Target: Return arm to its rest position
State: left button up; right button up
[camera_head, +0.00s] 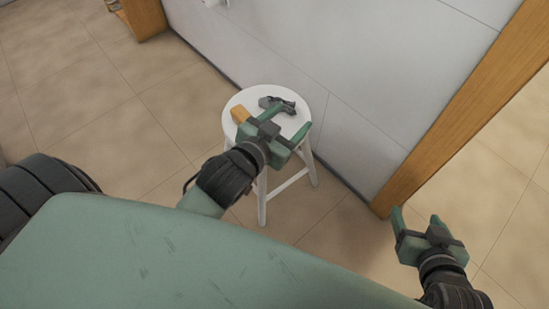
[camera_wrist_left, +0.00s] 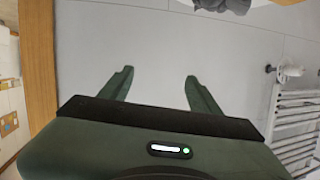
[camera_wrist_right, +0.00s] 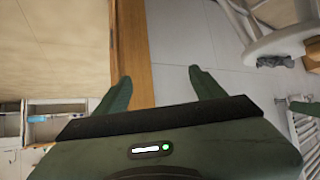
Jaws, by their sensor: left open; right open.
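My left gripper (camera_head: 275,130) is open and empty. In the head view it overlaps the near side of the white stool (camera_head: 236,102); I cannot tell how high above the seat it is. Its open fingers (camera_wrist_left: 159,74) show nothing between them in the left wrist view. My right gripper (camera_head: 417,217) is open and empty, off to the right of the stool near the wooden post. Its fingers (camera_wrist_right: 160,75) are also apart in the right wrist view.
A crumpled dark grey item (camera_head: 283,104) and an orange-yellow item (camera_head: 240,114) are on the stool. A grey wall (camera_head: 340,60) stands behind it, with a wooden post (camera_head: 460,115) at right. A towel rack (camera_wrist_left: 300,110) is on the wall.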

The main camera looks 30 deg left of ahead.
pick_arm(q)
jog(key=s+f+g, duration=0.4)
jog(key=s+f, duration=0.2)
jog(key=s, duration=0.1)
jog(key=shift+s, duration=0.3)
jog(key=shift+d+f, duration=0.1)
jog(key=shift+f, duration=0.1)
pick_arm(e)
jog(key=shift+f, duration=0.1)
